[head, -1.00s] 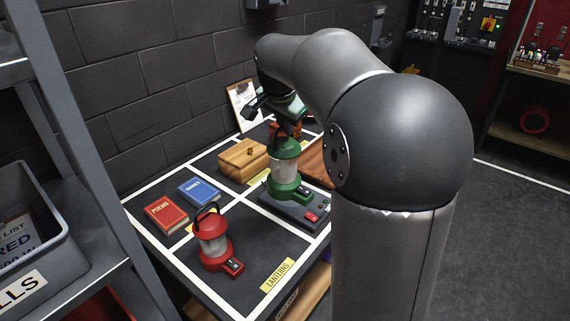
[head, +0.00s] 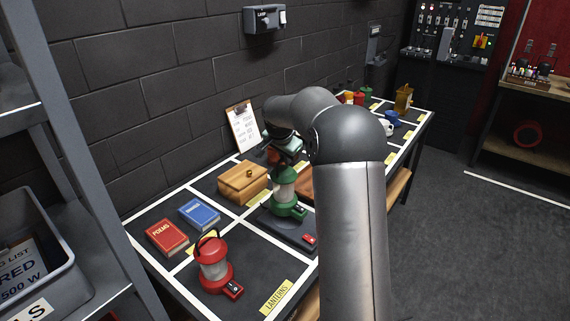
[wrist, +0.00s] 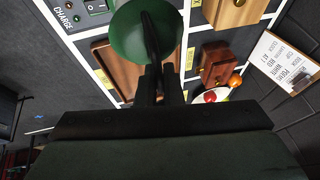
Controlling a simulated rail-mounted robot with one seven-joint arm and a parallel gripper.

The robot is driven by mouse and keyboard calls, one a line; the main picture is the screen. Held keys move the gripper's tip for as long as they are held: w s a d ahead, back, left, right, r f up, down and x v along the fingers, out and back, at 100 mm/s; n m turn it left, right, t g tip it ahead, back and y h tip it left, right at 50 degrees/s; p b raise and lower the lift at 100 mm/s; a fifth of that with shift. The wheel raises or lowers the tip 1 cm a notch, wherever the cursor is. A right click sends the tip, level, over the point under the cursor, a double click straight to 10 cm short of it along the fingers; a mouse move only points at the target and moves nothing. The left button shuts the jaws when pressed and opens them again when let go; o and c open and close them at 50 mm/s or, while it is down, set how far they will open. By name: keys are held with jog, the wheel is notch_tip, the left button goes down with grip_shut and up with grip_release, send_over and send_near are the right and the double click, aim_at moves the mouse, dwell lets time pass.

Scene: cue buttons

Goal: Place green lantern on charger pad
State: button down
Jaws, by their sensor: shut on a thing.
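The green lantern (head: 285,190) is upright, with a clear middle and a green base, over the charger pad (head: 301,243). A dark round shape shows below its base; I cannot tell whether the base touches the pad. My gripper (head: 287,147) is above the lantern, shut on its handle. In the wrist view, my gripper's fingers (wrist: 159,84) close on the dark handle above the lantern's green cap (wrist: 128,35). The charger pad's switch panel (wrist: 95,8) shows at the top left there. My arm hides part of the pad's right side in the head view.
A red lantern (head: 213,262) stands front left of the pad. A red book (head: 167,237), a blue book (head: 199,214) and a wooden box (head: 243,181) lie to the left and behind. A clipboard (head: 243,126) leans on the wall. A wooden tray (wrist: 120,68) is beside the pad.

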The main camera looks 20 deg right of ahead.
aim_at(285, 167)
jog(key=shift+f, duration=1.5)
jog(key=c, duration=1.6)
grip_release()
jog(key=shift+f, duration=0.1)
jog(key=shift+o, duration=0.2)
jog(key=shift+r, duration=0.25)
jog(key=b+v, duration=0.1)
jog(key=v, duration=1.1)
jog(key=shift+b, duration=0.3)
